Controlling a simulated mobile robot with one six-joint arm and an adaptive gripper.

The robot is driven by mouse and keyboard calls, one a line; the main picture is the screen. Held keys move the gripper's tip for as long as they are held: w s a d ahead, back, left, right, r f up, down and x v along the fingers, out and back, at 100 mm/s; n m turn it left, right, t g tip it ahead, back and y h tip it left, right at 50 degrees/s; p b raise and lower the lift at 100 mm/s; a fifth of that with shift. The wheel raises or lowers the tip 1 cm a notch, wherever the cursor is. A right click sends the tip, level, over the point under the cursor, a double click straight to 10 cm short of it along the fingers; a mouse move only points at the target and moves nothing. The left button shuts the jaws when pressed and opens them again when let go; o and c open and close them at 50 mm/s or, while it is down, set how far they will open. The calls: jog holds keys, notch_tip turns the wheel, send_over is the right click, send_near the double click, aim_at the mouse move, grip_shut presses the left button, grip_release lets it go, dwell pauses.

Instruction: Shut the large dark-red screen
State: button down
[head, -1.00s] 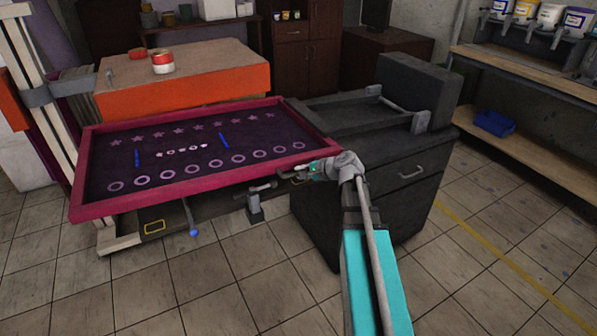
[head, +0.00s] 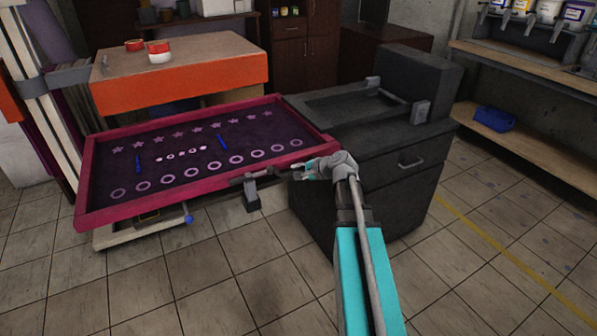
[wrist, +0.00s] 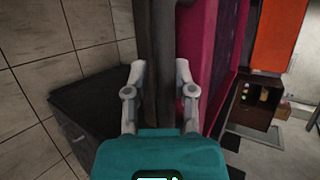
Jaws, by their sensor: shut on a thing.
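The large dark-red screen (head: 205,197) has a crimson frame around dark purple mesh printed with pale stars and rings. In the head view it lies slightly tilted over a pale-framed base (head: 135,235), its front edge low, hiding most of what is beneath. Whether it touches the base I cannot tell. My gripper (head: 301,172) is at the screen's front right corner. In the wrist view my gripper (wrist: 159,85) is shut on a dark grey bar (wrist: 158,40), with the crimson frame (wrist: 196,50) right beside it.
A dark cabinet (head: 385,185) stands close right of the screen and my arm. An orange-sided table (head: 180,90) is behind the screen. A grey post (head: 251,200) and a blue knob (head: 188,219) are at the front. The tiled floor in front is clear.

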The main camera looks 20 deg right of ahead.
jog(key=c, duration=0.8)
grip_release()
jog(key=shift+s+f, duration=0.2)
jog(key=shift+f, duration=0.1)
jog(key=shift+o, duration=1)
jog(key=shift+w+f, duration=0.1)
jog(key=shift+w, duration=0.1)
jog(key=shift+r, duration=0.25)
